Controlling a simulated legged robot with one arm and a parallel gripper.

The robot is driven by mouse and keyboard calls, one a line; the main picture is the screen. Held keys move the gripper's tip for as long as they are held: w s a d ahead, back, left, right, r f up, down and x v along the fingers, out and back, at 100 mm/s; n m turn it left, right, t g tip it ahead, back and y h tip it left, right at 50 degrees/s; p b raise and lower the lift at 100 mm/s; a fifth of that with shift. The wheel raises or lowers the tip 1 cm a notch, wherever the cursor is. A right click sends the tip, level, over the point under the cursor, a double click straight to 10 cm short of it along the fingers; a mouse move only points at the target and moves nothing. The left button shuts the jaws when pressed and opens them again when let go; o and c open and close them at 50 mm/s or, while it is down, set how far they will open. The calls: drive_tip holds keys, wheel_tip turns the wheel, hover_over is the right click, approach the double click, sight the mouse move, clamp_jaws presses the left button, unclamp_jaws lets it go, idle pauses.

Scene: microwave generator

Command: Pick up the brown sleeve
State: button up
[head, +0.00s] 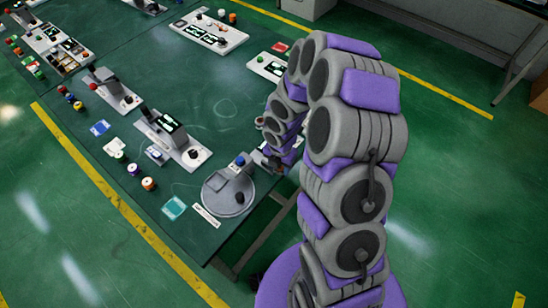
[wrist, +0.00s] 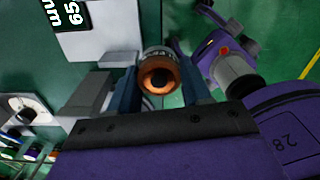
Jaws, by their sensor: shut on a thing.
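The brown sleeve (wrist: 158,75) shows in the wrist view as an orange-brown ring with a dark hole, seen end-on. It sits between the two blue-grey fingers of my gripper (wrist: 160,84), which is shut on it. A pale band with dark marks shows around its side. In the head view my gripper (head: 270,160) is at the table's right edge, beside the round grey base, and the sleeve cannot be made out there.
The green table (head: 220,105) carries a round grey base (head: 229,192) with a blue-topped device, a teal square (head: 174,208) and several display stands. Several small coloured spools stand along its left side, including an orange one (head: 148,183). Open green floor lies right of the table.

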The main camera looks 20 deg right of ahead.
drive_tip(key=s+d, duration=0.2)
drive_tip(key=s, duration=0.7)
drive_tip(key=shift+s+d+r, duration=0.15)
drive_tip(key=shift+s+r, duration=0.05)
drive_tip(key=shift+r, duration=0.25)
